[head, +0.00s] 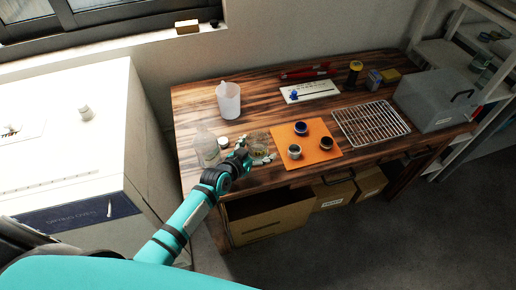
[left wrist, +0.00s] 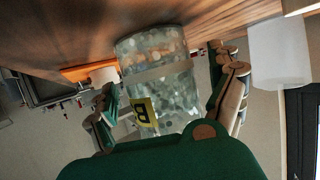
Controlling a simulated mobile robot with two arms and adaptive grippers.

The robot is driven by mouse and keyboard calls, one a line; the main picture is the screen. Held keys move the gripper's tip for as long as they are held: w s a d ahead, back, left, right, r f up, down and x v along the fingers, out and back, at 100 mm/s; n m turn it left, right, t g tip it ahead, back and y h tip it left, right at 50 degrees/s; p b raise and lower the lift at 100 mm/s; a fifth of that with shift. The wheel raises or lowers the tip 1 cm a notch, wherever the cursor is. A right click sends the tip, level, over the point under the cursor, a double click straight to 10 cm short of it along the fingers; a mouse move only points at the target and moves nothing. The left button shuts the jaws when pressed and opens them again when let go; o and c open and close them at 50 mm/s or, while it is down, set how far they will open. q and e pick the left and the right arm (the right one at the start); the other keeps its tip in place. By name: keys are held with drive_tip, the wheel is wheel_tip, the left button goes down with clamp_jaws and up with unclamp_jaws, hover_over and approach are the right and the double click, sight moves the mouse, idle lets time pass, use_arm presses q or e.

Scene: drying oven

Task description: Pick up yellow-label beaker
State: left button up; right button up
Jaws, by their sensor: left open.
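The yellow-label beaker is a clear glass vessel (left wrist: 158,72) with a yellow tag marked with a black letter. In the left wrist view, which appears upside down, it fills the middle between my fingers. In the head view the clear beaker (head: 262,146) stands near the front edge of the wooden table, partly hidden by my gripper. My left gripper (head: 246,156) is right at the beaker. Its fingers are open, one on each side of the glass; whether they touch it I cannot tell. My right gripper is not in view.
A clear bottle (head: 206,147) and a white-lidded jar (head: 223,143) stand just left of the gripper. A white jug (head: 229,100) is behind.

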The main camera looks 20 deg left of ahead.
use_arm(q)
drive_tip(key=shift+w+d+f, duration=0.15)
drive_tip(key=shift+w+f, duration=0.05)
drive_tip(key=shift+w, duration=0.2)
drive_tip(key=shift+c, duration=0.2)
drive_tip(key=c, duration=1.3)
drive_tip(key=shift+c, duration=0.2)
drive_tip(key=shift+r, duration=0.2)
